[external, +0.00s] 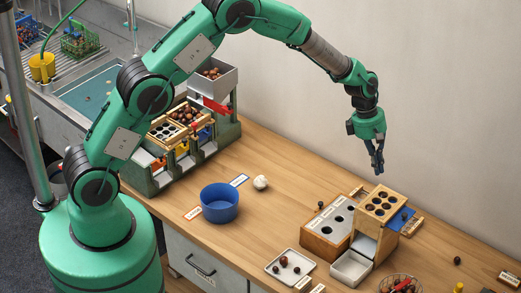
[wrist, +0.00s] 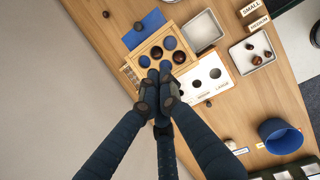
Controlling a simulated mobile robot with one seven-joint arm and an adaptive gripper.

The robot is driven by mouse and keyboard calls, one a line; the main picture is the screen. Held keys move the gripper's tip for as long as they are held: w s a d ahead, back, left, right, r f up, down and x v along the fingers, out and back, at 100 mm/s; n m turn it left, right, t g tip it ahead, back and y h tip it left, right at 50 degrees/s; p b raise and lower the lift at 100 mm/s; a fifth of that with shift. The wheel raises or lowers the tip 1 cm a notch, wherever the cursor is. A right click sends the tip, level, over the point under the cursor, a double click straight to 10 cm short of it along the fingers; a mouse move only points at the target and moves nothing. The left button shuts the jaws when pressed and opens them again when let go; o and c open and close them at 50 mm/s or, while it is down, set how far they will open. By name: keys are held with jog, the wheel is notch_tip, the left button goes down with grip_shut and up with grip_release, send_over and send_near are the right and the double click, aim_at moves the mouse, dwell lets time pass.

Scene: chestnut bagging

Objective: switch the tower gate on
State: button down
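A small wooden tower (external: 364,222) stands on the right part of the table, with a tray of round holes (external: 368,205) on top. Dark chestnuts sit in several holes. In the wrist view this holed tray (wrist: 144,50) lies just beyond my fingertips. A blue plate (external: 407,229) sticks out at the tower's right side. I cannot make out which part is the gate or its switch. My gripper (external: 376,170) hangs above and behind the tower, pointing down, apart from it. Its fingers (wrist: 159,72) are together and hold nothing visible.
A wooden box with holes (external: 312,240) adjoins the tower; a grey tray (external: 351,267) stands in front. A white dish with chestnuts (external: 272,266), a blue bowl (external: 220,207) and a white ball (external: 261,182) lie to the left. A green sorting rack (external: 226,130) stands further back.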

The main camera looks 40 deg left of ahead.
jog(key=shift+w+d+f+n, duration=0.1)
jog(key=shift+d+f+n, duration=0.05)
jog(key=shift+d+f, duration=0.3)
jog(key=shift+d+f+n, duration=0.15)
jog(key=shift+d+f, duration=0.1)
jog(key=shift+f, duration=0.3)
jog(key=p, duration=0.1)
send_near(391, 211)
notch_tip(391, 211, down, 5)
jog(key=shift+f, duration=0.1)
jog(key=shift+w+d+f+p, duration=0.1)
jog(key=shift+d+f+p, duration=0.05)
jog(key=shift+d, duration=0.3)
jog(key=shift+w+d+f+p, duration=0.1)
jog(key=shift+d+p, duration=0.05)
jog(key=shift+d, duration=0.25)
jog(key=shift+w+d+f, duration=0.1)
jog(key=shift+d+f, duration=0.15)
jog(key=shift+d, duration=0.85)
